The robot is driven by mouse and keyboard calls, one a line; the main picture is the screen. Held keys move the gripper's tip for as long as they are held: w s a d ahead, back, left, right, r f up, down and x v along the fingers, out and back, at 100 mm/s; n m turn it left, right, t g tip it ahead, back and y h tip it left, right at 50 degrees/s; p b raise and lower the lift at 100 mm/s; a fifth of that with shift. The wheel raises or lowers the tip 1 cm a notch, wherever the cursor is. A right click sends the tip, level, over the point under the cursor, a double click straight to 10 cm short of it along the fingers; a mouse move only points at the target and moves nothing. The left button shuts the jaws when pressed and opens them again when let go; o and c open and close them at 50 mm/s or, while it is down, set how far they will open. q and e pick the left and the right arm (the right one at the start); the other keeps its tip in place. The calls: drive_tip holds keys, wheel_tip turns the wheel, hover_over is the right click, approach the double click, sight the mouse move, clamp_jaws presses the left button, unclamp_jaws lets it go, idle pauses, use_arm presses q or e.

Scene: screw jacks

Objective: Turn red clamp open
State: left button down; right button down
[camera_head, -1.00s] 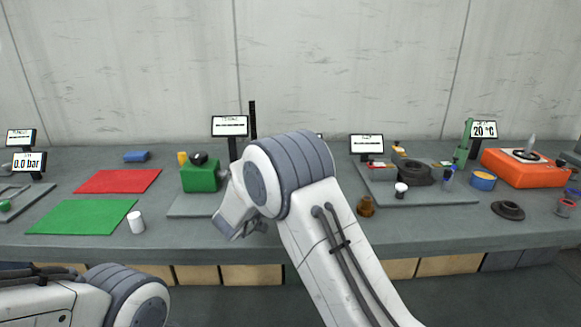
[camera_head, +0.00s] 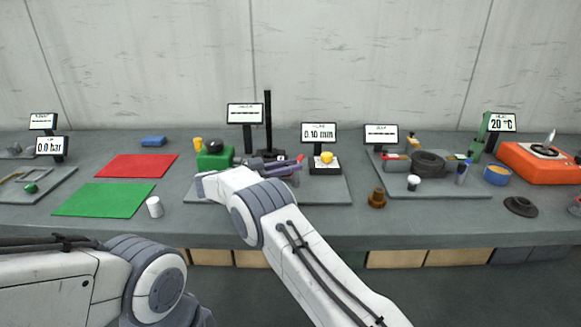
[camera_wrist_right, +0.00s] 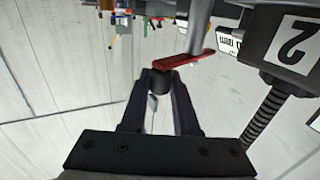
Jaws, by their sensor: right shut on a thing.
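The red clamp (camera_wrist_right: 190,60) is a flat red lever on a grey metal rod in the right wrist view, with a black knob (camera_wrist_right: 162,82) at its near end. My right gripper (camera_wrist_right: 160,76) has its two dark fingers on either side of this knob and is shut on it. In the head view my right gripper (camera_head: 278,166) is at the foot of a black upright stand (camera_head: 268,118), and my own wrist hides part of that spot. My left arm shows at the lower left, but its gripper is out of the picture.
A black threaded post (camera_wrist_right: 262,125) and a block marked 2 (camera_wrist_right: 292,42) stand close beside the gripper. A green block (camera_head: 213,161) is left of my wrist. A gauge with a yellow top (camera_head: 327,158) is to its right. The front bench edge is clear.

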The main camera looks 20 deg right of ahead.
drive_tip(key=shift+w+a+r+m+g, duration=0.1)
drive_tip(key=shift+w+r+m+g, duration=0.15)
drive_tip(key=shift+g, duration=0.25)
idle(0.3)
drive_tip(key=c, duration=0.7)
unclamp_jaws()
drive_tip(key=shift+s+f, duration=0.1)
drive_tip(key=shift+o, duration=0.2)
drive_tip(key=shift+f, duration=0.1)
